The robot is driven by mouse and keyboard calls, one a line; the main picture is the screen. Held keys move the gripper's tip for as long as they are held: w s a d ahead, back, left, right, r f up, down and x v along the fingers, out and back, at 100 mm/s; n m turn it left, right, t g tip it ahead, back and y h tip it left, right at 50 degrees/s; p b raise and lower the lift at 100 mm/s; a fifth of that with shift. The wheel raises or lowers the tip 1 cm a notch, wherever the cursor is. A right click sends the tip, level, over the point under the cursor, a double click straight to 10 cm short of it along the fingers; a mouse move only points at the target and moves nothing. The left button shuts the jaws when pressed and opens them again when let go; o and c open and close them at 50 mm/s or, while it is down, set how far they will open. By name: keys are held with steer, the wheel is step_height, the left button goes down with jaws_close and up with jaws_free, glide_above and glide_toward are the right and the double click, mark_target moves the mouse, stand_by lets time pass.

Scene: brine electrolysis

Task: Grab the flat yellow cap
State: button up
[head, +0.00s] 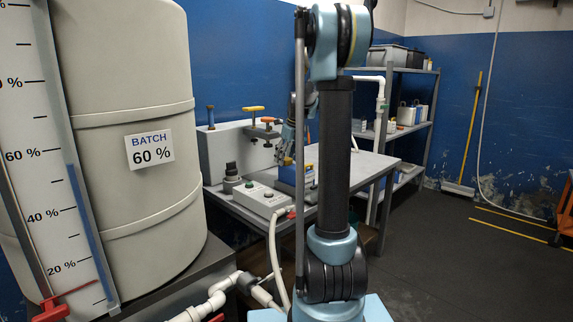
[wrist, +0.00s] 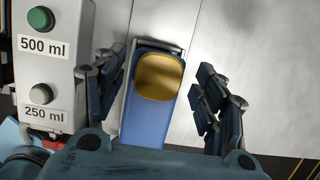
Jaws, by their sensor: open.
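The flat yellow cap (wrist: 159,77) shows in the wrist view as a rounded square on a blue body (wrist: 150,118). In the head view the blue body (head: 288,175) stands on the grey bench, partly hidden by my arm. My gripper (wrist: 162,85) is open, with its dark fingers to the left and right of the cap and apart from it. The left fingers look nearer to the blue body than the right ones. In the head view my gripper (head: 285,148) is small and partly behind my arm, above the bench.
A control box (wrist: 55,70) with a green and a white button, labelled 500 ml and 250 ml, is close to my left fingers. The grey bench (head: 377,163) is bare to the right. A large batch tank (head: 140,70) and a shelf (head: 405,72) stand around.

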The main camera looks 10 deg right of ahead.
steer(key=c, duration=0.9)
